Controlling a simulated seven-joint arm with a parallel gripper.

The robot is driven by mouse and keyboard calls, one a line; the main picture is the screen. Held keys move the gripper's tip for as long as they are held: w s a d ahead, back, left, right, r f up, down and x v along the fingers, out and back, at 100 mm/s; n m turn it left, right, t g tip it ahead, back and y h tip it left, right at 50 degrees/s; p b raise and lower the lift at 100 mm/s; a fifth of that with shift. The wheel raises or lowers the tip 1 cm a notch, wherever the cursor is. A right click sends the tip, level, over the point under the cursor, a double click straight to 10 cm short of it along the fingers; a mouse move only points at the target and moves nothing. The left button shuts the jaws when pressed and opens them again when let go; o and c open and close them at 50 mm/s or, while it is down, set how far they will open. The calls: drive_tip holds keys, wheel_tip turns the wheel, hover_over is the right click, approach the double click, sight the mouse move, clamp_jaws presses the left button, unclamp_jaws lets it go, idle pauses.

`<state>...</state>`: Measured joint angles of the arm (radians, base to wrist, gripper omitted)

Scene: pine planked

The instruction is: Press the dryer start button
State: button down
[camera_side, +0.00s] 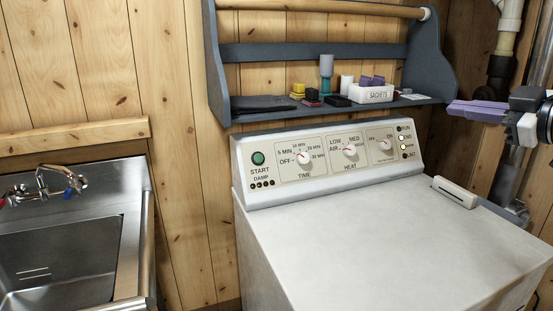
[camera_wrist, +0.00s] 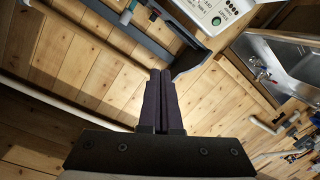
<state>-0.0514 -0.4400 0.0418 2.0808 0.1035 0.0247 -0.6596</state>
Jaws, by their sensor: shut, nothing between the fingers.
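The dryer (camera_side: 380,225) is white, with a sloped control panel (camera_side: 320,160) along its back. The round green start button (camera_side: 258,158) is at the panel's left end, above the word START. In the wrist view the green button (camera_wrist: 216,20) shows near the top, right of middle. My gripper (camera_side: 450,109) is at the right of the side view, its purple fingers pointing left. It is shut and empty, well to the right of the button and higher in the picture, touching nothing that I can see. In the wrist view its dark fingers (camera_wrist: 160,74) lie side by side.
A blue-grey shelf (camera_side: 310,52) hangs above the panel, holding a white sachets box (camera_side: 372,94), a teal bottle (camera_side: 326,68) and small items. Knobs (camera_side: 304,157) sit right of the button. A steel sink (camera_side: 130,225) is at left. The dryer top is mostly clear.

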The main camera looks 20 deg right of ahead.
sight(259, 158)
drive_tip(key=w+a+r+n+t, duration=0.1)
drive_tip(key=w+a+r+t, duration=0.15)
drive_tip(key=w, duration=0.35)
drive_tip(key=w+a+r+n+t, duration=0.1)
drive_tip(key=w+r, duration=0.3)
drive_tip(key=w, duration=0.3)
drive_tip(key=w+a+f+n+t, duration=0.2)
drive_tip(key=w+a+t, duration=0.15)
drive_tip(key=w, duration=0.65)
drive_tip(key=w+a+f+g, duration=0.1)
drive_tip(key=w+a+f, duration=0.2)
drive_tip(key=f, duration=0.4)
drive_tip(key=w+a+f+n+y, duration=0.1)
drive_tip(key=w+a+f, duration=0.3)
drive_tip(key=a+f, duration=0.2)
drive_tip(key=w+a+f+g+y, duration=0.1)
drive_tip(key=w+a+f, duration=0.3)
drive_tip(key=f, duration=0.6)
drive_tip(key=shift+a+n+g, duration=0.15)
drive_tip(key=shift+n+g, duration=0.15)
drive_tip(key=shift+n, duration=0.1)
drive_tip(key=shift+f, duration=0.15)
drive_tip(key=shift+w+f, duration=0.7)
drive_tip(key=shift+w, duration=0.55)
drive_tip(key=shift+w+f, duration=0.75)
drive_tip(key=shift+w, duration=0.55)
drive_tip(key=shift+w+f, duration=0.7)
drive_tip(key=shift+w, duration=0.55)
drive_tip(key=shift+w+f, duration=0.2)
drive_tip(key=shift+w, duration=0.15)
